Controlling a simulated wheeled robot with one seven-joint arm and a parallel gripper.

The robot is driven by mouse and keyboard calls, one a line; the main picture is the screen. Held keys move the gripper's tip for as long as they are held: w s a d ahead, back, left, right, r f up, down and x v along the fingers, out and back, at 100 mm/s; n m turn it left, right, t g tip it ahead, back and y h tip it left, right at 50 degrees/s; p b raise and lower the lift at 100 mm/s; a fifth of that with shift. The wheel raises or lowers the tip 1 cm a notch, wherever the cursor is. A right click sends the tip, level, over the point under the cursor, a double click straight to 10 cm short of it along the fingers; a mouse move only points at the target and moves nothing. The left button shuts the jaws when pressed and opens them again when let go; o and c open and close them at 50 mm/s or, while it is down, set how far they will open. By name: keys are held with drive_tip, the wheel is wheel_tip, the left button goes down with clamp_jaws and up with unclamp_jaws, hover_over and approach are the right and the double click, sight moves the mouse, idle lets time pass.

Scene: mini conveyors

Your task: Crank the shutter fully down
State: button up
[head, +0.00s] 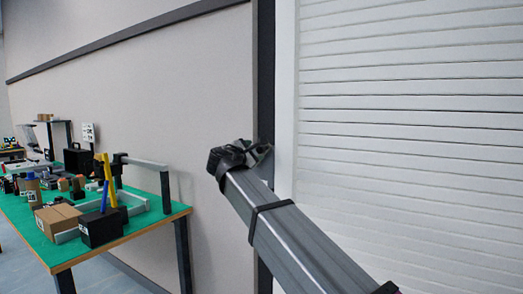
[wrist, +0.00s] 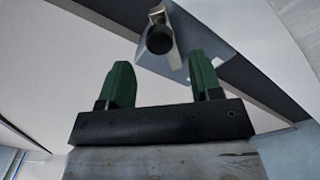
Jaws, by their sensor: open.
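The white slatted shutter (head: 415,120) fills the right side of the head view; its lower edge is not in view. My gripper (head: 240,156) is in front of the dark post at the shutter's left side. In the wrist view my gripper (wrist: 160,70) is open, its two green fingers apart with nothing between them. A crank handle with a round black knob (wrist: 160,39) shows just beyond the fingertips, roughly centred between them. A grey metal plate (wrist: 215,35) lies behind the knob. The crank is hidden behind my gripper in the head view.
A dark vertical post (head: 265,70) and a white strip border the shutter. A plain beige wall (head: 170,90) is to the left. A green-topped workbench (head: 150,218) with boxes, tools and parts stands at the left, with open floor beside it.

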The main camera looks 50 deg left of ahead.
sight(259, 150)
drive_tip(key=x, duration=0.8)
clamp_jaws()
